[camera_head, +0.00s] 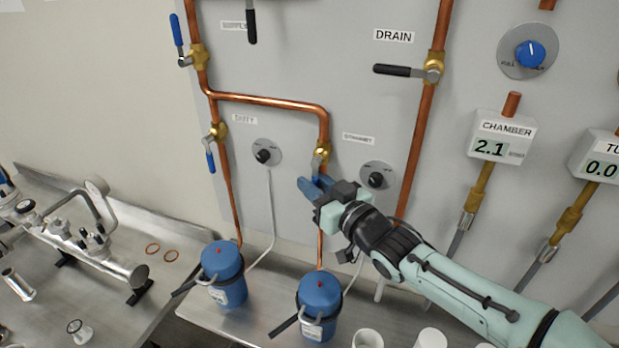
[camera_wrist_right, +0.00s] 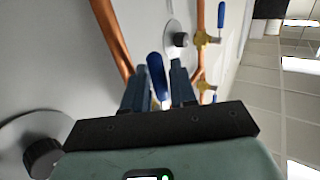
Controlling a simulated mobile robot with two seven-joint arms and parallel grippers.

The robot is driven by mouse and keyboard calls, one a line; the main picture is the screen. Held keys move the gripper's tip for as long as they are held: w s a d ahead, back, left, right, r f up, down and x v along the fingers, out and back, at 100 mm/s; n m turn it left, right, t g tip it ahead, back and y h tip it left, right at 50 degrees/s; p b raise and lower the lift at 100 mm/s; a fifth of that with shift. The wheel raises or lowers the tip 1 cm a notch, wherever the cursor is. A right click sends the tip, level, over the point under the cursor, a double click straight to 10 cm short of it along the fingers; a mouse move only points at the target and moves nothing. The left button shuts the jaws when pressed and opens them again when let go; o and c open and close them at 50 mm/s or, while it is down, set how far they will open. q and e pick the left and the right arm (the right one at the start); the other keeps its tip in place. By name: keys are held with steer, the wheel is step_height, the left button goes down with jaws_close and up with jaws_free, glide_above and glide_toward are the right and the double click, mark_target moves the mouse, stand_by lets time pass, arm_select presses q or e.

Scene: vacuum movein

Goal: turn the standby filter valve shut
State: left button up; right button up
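The standby filter valve (camera_head: 322,154) is a brass valve on the copper pipe left of the standby label (camera_head: 358,139). Its blue lever hangs down, roughly along the pipe, and is partly hidden behind my right gripper in the head view. My right gripper (camera_head: 311,187) reaches in from the lower right, its blue fingers at the lever. In the right wrist view the blue lever (camera_wrist_right: 156,76) shows between the two fingers of the gripper (camera_wrist_right: 159,84), which are apart. Firm contact with the lever cannot be made out. My left gripper is not in view.
The duty valve (camera_head: 217,132) with its blue lever is to the left. A black knob (camera_head: 376,180) sits close to my right gripper. Below are two blue filter canisters (camera_head: 222,261) (camera_head: 319,292) on a bench. The drain valve (camera_head: 432,69) is up right.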

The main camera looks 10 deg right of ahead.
steer(key=shift+x, duration=0.95)
steer(key=shift+c, duration=0.2)
jaws_close()
